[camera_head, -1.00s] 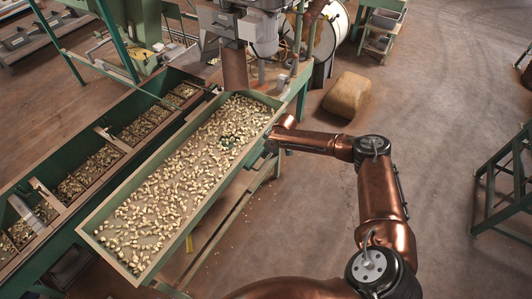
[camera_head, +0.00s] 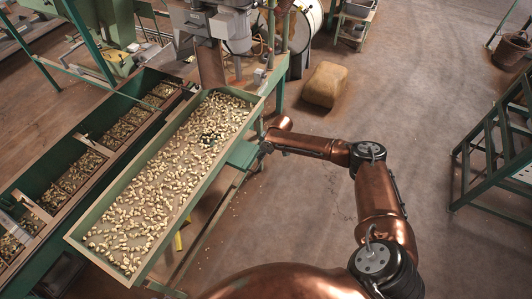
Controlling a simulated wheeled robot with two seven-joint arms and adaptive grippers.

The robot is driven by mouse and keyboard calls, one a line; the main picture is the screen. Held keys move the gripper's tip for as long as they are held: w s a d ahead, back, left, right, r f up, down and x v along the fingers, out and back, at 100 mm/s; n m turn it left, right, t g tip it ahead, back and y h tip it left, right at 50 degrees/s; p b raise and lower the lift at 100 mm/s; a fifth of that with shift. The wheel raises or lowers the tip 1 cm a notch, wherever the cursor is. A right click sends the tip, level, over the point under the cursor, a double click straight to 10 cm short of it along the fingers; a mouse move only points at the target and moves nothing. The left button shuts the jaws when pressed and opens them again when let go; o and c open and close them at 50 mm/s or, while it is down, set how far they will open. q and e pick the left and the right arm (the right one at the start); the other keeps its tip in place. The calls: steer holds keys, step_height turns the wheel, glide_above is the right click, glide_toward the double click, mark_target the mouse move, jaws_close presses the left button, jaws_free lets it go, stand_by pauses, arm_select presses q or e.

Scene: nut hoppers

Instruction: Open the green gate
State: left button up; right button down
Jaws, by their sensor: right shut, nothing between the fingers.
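A long green tray (camera_head: 158,262) with a wooden-looking rim holds many pale nuts and slopes across the left half of the head view. A flat green plate, which looks like the green gate (camera_head: 242,154), sticks out from the tray's right side near its upper end. My right gripper (camera_head: 263,149) is at the outer end of this plate. Its fingers are small and partly hidden by my copper arm, and it is shut with nothing held. I cannot tell whether it touches the plate. My left gripper is not in view.
Green hoppers with nuts (camera_head: 68,184) stand left of the tray. A grey machine (camera_head: 228,25) stands above its far end. A tan sack (camera_head: 325,84) lies on the floor behind my arm. A green metal frame (camera_head: 495,150) stands at right. The floor between is clear.

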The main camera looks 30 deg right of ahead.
steer(key=p+v, duration=0.8)
steer(key=v, duration=0.2)
steer(key=s+d+f+m, duration=0.1)
steer(key=s+f, duration=0.3)
steer(key=f, duration=0.5)
steer(key=s+d+f+m, duration=0.1)
steer(key=s+f, duration=0.2)
steer(key=f, duration=0.6)
steer(key=s+d+f+m+h, duration=0.1)
steer(key=s+f+h, duration=0.1)
steer(key=s+f, duration=1.5)
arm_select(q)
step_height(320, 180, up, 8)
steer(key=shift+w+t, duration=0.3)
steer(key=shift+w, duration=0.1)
arm_select(e)
steer(key=s+a+f+g, duration=0.1)
steer(key=s+f, duration=0.3)
steer(key=s, duration=1)
steer(key=s+a+f+m+g, duration=0.1)
steer(key=s+a+f, duration=0.2)
steer(key=s, duration=1.2)
steer(key=s+a+f, duration=0.4)
steer(key=s, duration=1.1)
steer(key=shift+s+f+m+g, duration=0.25)
steer(key=shift+f+m+g, duration=0.05)
steer(key=shift+m+g, duration=0.1)
